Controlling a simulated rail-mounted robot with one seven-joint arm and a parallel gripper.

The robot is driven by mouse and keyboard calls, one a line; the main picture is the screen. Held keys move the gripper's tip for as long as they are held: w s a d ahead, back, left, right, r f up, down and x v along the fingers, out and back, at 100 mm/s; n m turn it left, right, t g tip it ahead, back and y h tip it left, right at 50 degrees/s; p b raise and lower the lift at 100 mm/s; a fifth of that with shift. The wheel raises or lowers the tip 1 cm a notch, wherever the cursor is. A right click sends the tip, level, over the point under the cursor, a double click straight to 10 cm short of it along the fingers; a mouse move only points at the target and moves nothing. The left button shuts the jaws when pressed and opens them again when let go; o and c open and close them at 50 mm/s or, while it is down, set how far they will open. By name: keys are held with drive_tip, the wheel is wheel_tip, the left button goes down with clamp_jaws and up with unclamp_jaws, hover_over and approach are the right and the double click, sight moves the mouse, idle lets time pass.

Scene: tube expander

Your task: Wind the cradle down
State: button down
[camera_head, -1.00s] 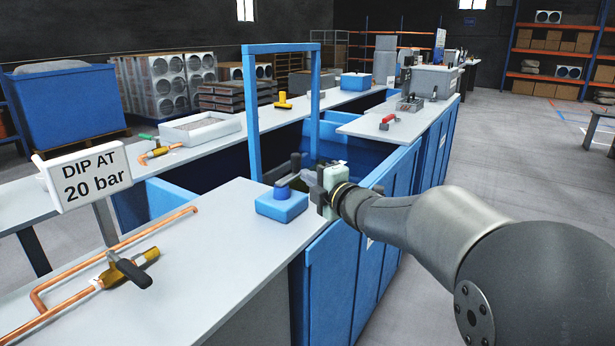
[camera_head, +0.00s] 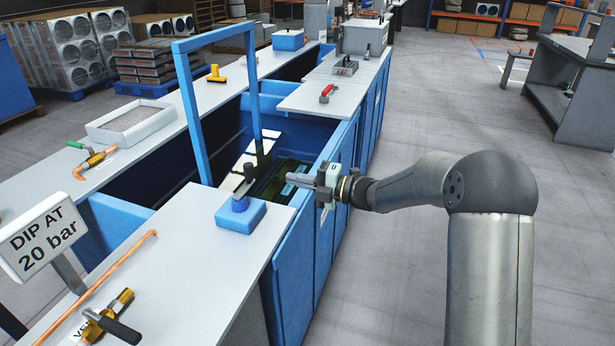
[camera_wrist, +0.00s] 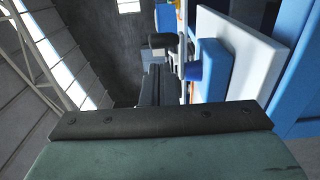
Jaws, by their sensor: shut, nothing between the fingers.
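A small blue box with a round blue knob and a grey lever (camera_head: 240,205) sits on the near bench's corner by the tank. It also shows in the wrist view as a blue block (camera_wrist: 210,70). My gripper (camera_head: 290,180) is shut and empty, to the right of the box and apart from it, over the tank's right side. Its dark fingers (camera_wrist: 152,80) point away in the wrist view. A blue upright frame (camera_head: 190,110) stands over the blue tank (camera_head: 300,140). Dark shapes and a bright patch show inside the tank; I cannot clearly make out the cradle.
A "DIP AT 20 bar" sign (camera_head: 42,238) stands at the left. Copper pipe with a brass valve (camera_head: 115,305) lies on the near bench (camera_head: 190,270). A red-handled tool (camera_head: 327,93) lies on the bench beyond the tank.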

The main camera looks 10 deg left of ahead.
sight(253, 171)
drive_tip(key=a, duration=0.3)
drive_tip(key=w+a, duration=0.1)
drive_tip(key=a, duration=0.2)
drive_tip(key=a+p, duration=0.1)
drive_tip(key=a, duration=0.1)
drive_tip(key=shift+w+a, duration=0.25)
drive_tip(key=shift+a, duration=0.15)
